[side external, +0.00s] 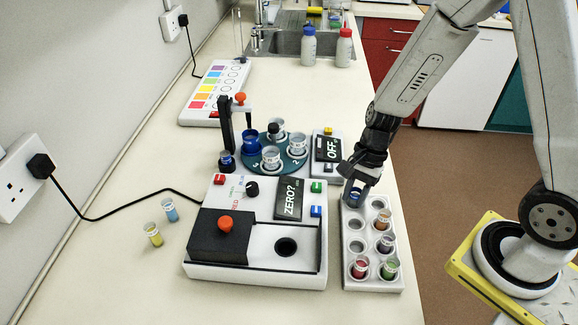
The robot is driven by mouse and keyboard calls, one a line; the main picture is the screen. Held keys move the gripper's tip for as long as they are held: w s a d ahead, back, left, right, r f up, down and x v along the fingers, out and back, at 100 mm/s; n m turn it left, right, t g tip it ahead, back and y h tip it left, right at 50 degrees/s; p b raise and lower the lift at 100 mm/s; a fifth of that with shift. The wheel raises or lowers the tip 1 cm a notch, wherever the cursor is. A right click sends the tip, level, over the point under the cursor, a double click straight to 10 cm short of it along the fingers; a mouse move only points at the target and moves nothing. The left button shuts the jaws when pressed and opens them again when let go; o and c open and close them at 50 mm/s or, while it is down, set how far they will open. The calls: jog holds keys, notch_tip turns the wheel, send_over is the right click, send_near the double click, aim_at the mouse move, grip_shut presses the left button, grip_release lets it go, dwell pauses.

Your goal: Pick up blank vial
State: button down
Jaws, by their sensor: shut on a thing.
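My gripper (358,187) is at the far end of the white vial rack (374,280), shut on a vial (355,195) with a bluish look. The fingers hide much of this vial, and I cannot tell whether its base is still in the rack hole or just above it. In the rack, orange-brown (382,220), dark purple (386,243) and green (389,268) vials stand in the right column. A red vial (360,268) stands at the near end of the left column, and the holes between it and my gripper look empty.
Left of the rack is a white meter (215,272) reading "ZERO?", with an open dark well (286,247) and orange-knobbed black cover (225,235). Behind it are a teal carousel (258,172) with vials and an "OFF" unit (327,150). Yellow (153,235) and blue (170,210) vials stand at left.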

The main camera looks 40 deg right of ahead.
jog(key=shift+r, duration=0.2)
notch_tip(320, 180, up, 10)
jog(key=shift+f, duration=0.2)
dwell(0.6)
